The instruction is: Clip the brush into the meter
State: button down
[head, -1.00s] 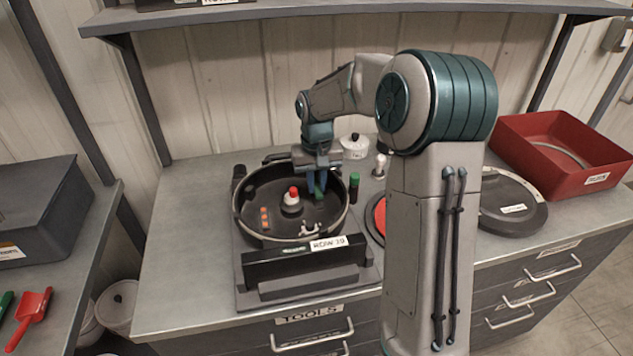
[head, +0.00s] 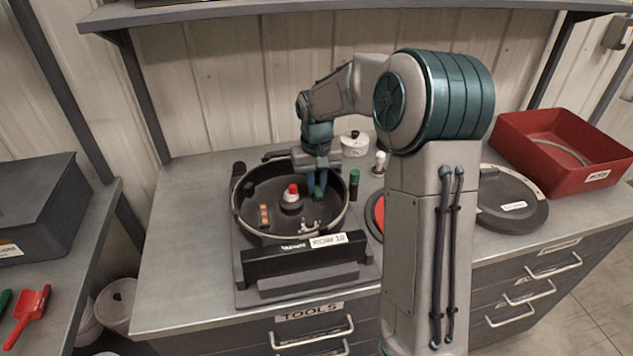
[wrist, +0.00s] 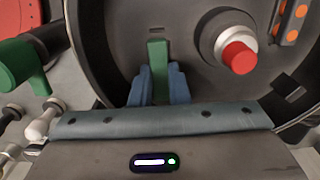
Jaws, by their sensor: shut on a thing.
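The meter is a round black open housing (head: 268,186) on a dark base at the bench's middle. My gripper (head: 319,192) reaches down inside its right back part. In the wrist view, the blue fingers of my gripper (wrist: 158,88) are shut on a green upright block, which I take to be the brush (wrist: 158,62). The brush stands close to the meter's inner floor, by a small dark slot (wrist: 156,30).
A red-topped hub (head: 293,190) and an orange-dotted strip (head: 264,216) are inside the meter. A green-capped dark cylinder (head: 354,180), a white pot (head: 355,146) and a white-topped knob (head: 380,162) stand right of it. A red bin (head: 555,165) is far right. Bench left of the meter is clear.

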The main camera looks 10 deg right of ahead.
aim_at(316, 186)
jog(key=shift+f, duration=0.45)
dwell(1.1)
jog(key=c, duration=1.3)
grip_release()
jog(key=shift+r, duration=0.1)
jog(key=shift+c, duration=0.4)
jog(key=shift+r+p, duration=3.35)
jog(key=shift+r, duration=1.35)
